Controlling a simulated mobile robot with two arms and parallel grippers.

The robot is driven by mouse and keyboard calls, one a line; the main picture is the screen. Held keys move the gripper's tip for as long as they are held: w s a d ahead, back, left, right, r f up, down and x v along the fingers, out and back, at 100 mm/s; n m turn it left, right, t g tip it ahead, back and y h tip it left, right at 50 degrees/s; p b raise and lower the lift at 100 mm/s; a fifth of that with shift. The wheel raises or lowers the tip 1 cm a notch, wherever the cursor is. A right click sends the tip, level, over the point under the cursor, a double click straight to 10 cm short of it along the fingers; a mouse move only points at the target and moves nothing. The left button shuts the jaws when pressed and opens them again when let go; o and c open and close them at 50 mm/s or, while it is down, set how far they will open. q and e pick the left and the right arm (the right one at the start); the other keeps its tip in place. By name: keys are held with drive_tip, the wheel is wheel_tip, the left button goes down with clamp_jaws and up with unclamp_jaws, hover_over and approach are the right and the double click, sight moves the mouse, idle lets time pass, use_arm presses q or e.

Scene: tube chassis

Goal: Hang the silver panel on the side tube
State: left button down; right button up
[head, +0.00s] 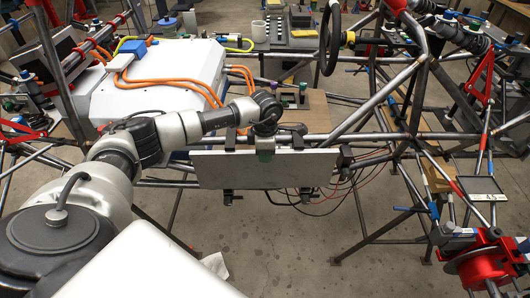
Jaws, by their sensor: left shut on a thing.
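The silver panel (225,170) is a flat, wide plate in the middle of the head view, facing me and roughly level. Dark hook-like pieces stand at its upper edge, and dark clamp-like parts show below it. My left gripper (265,153) reaches in from the left and is shut on the panel's top edge near its middle. The side tube (378,136) runs across behind the panel's upper edge and is partly hidden by it and my arm. I cannot tell whether the hooks rest on the tube. My right gripper is not in view.
A white box (160,75) with orange cables sits behind my left arm. A black steering wheel (330,38) stands at the back. Chassis tubes branch at the right, near a red hub (482,268). Cables hang right of the panel. The floor (300,250) in front is mostly clear.

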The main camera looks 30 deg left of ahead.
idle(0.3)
use_arm(q)
drive_tip(key=c, duration=1)
unclamp_jaws()
drive_tip(key=shift+o, duration=0.2)
drive_tip(key=shift+f, duration=0.1)
